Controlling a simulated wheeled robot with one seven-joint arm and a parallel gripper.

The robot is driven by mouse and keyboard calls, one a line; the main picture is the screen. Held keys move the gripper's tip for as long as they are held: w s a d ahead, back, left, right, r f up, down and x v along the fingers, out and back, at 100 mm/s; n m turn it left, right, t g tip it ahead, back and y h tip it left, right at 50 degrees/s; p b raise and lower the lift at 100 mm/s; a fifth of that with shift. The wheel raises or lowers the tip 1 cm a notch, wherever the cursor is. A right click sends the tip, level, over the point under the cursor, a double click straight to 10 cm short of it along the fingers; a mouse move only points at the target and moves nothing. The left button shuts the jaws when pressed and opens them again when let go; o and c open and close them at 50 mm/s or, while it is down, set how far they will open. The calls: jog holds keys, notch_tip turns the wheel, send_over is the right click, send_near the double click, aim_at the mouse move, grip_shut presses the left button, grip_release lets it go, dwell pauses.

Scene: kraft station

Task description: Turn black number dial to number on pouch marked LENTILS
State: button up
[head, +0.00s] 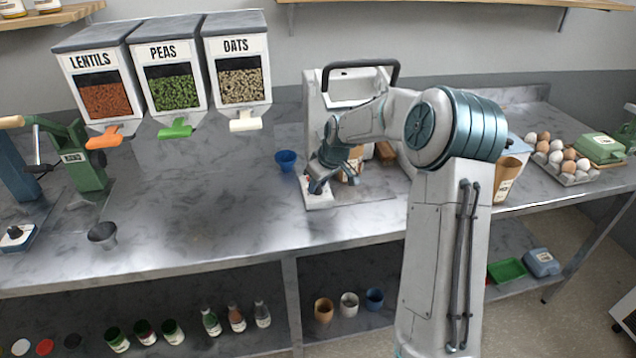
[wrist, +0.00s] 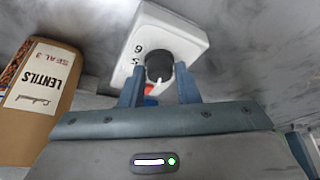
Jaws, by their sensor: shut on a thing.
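The black number dial (wrist: 159,66) sits on a white panel (wrist: 180,32). My gripper (wrist: 158,78) has one finger on each side of the dial and is shut on it. Printed digits, one reading 6, show on the panel left of the dial; the other numbers are hidden or unclear. A white mark and a red bit show below the dial, but I cannot tell the setting. The brown pouch (wrist: 22,122) marked LENTILS stands at the left of the wrist view; its label reads SEAL 3. In the head view my arm hides the dial and most of the pouch.
The white machine with a black handle (head: 361,68) stands behind my gripper. A blue cup (head: 286,160) is left of it.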

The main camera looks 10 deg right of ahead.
jog(key=o, duration=1)
jog(key=shift+c, duration=0.2)
jog(key=b+v, duration=0.1)
jog(key=v, duration=1.3)
jog(key=shift+w+f, duration=0.1)
jog(key=s+a+f+m, duration=0.1)
jog(key=s+m, duration=0.1)
jog(key=s, duration=0.9)
jog(key=s+a+f+m+h, duration=0.1)
jog(key=s+m, duration=0.1)
jog(key=s, duration=0.8)
jog(key=s+a+f+m+g+h, duration=0.1)
jog(key=s+a+m, duration=0.1)
jog(key=s, duration=0.9)
jog(key=shift+s+f+m, duration=0.25)
jog(key=shift+s+m, duration=0.05)
jog(key=shift+s, duration=0.05)
